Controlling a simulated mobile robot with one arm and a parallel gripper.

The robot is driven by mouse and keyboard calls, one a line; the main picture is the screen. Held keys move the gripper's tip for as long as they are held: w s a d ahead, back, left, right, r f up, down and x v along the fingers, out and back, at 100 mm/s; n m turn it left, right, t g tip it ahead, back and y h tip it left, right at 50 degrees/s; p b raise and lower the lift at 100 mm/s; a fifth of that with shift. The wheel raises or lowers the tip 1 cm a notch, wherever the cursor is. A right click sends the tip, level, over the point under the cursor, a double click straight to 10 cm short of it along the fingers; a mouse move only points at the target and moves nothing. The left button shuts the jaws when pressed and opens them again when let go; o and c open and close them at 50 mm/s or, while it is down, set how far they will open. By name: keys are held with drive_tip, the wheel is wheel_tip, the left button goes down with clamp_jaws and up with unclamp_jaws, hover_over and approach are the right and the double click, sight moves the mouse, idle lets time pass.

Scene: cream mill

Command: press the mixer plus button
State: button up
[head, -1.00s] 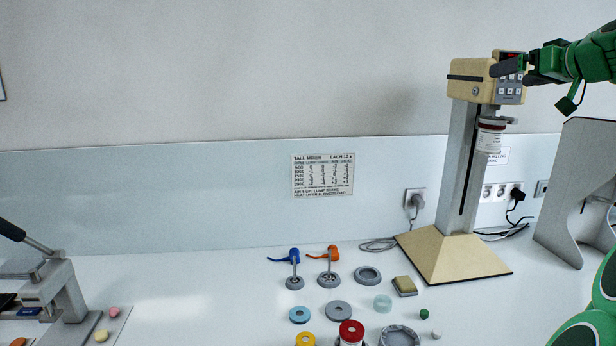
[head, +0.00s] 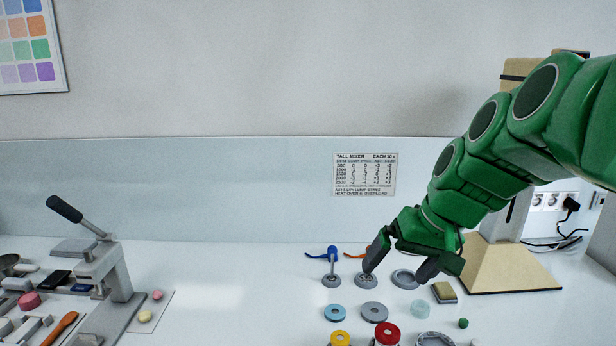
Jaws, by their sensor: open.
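The tall mixer stands at the right. Its tan pyramid base (head: 515,272) and part of its cream head (head: 514,78) show, but my green arm covers most of the column and head. The button panel and plus button are hidden behind my arm. My gripper (head: 396,272) is open and empty, pointing down over the bench in front and to the left of the mixer base. Its dark fingers are spread above the small discs and whisks, and I cannot tell how high above them.
Grey rings (head: 374,311), a blue ring (head: 334,313), a red-lidded jar (head: 387,334) and a sponge-like block (head: 444,292) lie below my gripper. A lever press (head: 100,265) stands at left. The bench between is clear. A mixer chart (head: 364,174) hangs on the wall.

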drive_tip(key=s+f+g+h, duration=0.2)
drive_tip(key=s+f, duration=0.5)
drive_tip(key=s, duration=0.4)
drive_tip(key=s+f+g+h, duration=0.1)
drive_tip(key=s+f+g, duration=0.2)
drive_tip(key=s+f, duration=0.4)
drive_tip(key=s, duration=0.5)
drive_tip(key=shift+s+a+f+h, duration=0.2)
drive_tip(key=shift+f+h, duration=0.05)
drive_tip(key=shift+h, duration=0.15)
drive_tip(key=shift+c, duration=0.3)
clamp_jaws()
